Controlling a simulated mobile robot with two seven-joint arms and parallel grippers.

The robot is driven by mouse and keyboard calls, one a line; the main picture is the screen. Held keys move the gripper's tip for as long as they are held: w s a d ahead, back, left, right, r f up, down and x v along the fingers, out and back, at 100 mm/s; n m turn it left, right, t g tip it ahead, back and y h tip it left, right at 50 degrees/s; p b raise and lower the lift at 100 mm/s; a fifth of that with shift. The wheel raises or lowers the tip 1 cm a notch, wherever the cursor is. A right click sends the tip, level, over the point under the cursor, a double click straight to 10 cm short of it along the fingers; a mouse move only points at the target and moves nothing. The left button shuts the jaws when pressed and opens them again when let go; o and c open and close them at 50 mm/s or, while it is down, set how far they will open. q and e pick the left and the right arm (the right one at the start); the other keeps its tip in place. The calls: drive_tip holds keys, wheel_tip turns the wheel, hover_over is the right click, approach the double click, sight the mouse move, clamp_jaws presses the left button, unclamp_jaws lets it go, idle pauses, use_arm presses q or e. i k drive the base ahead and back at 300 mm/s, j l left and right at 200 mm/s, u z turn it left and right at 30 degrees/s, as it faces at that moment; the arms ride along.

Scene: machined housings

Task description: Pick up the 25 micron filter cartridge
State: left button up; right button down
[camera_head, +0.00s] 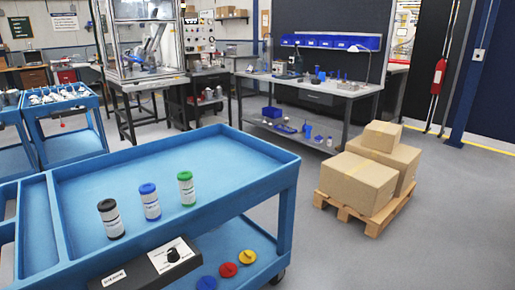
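Three white filter cartridges with printed labels stand upright in the blue cart tray (224,148). One has a black cap (110,219), one in the middle has a blue cap (149,202), and one on the right has a green cap (186,188). The label print is too small to read, so I cannot tell which is the 25 micron one. The cartridges stand apart from each other. Neither of my grippers is in view.
A black box with a knob (147,268) sits at the cart's front. Blue, red (228,270) and yellow discs lie beside it, lower down. The tray's right part is clear. Cardboard boxes (358,181) on a pallet (364,219) stand right; a workbench (306,87) stands behind.

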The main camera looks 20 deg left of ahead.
sight(107, 208)
drive_tip(key=i+l+u, duration=0.1)
drive_tip(key=i+u, duration=0.2)
drive_tip(key=u, duration=0.15)
drive_tip(key=i+l+u, duration=0.2)
drive_tip(key=u, duration=0.3)
drive_tip(key=i+l, duration=0.05)
drive_tip(key=i, duration=0.05)
